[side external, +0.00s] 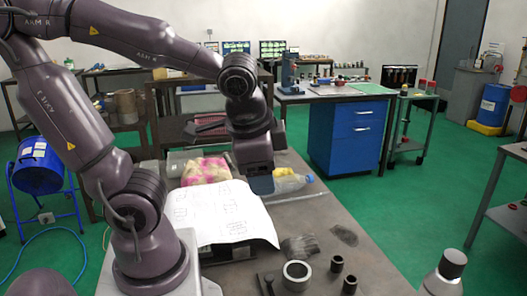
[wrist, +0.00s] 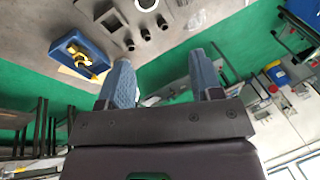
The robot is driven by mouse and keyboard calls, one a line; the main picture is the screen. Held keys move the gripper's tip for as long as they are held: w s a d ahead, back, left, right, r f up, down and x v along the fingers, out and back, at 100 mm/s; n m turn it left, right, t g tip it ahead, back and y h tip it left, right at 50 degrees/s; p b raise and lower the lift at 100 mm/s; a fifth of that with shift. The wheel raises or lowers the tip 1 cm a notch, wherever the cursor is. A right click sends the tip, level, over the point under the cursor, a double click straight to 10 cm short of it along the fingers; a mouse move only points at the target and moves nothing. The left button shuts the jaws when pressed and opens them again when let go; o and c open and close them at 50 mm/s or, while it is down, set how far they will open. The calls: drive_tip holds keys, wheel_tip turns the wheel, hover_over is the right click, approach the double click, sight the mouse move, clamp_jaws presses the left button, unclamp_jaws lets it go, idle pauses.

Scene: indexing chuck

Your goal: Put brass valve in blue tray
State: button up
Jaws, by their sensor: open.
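The blue tray (wrist: 66,40) is at the upper left of the wrist view, on the grey table. The brass valve (wrist: 82,58) shows inside the tray's outline, toward its right side; I cannot tell exactly how it rests there. The tray and valve lie beyond and to the left of the fingers in that view.
A large grey ring (side external: 297,275) and small dark cylinders (side external: 337,264) stand on the table's near end. Bare tabletop (side external: 370,262) shows at the right.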

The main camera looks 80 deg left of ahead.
drive_tip(key=r+n+t+h, duration=0.1)
drive_tip(key=d+r+n+t+h, duration=0.1)
drive_tip(key=d+r+n, duration=0.1)
drive_tip(key=r, duration=0.1)
drive_tip(key=shift+s+t+h, duration=0.15)
drive_tip(key=shift+t+h, duration=0.25)
idle(1.9)
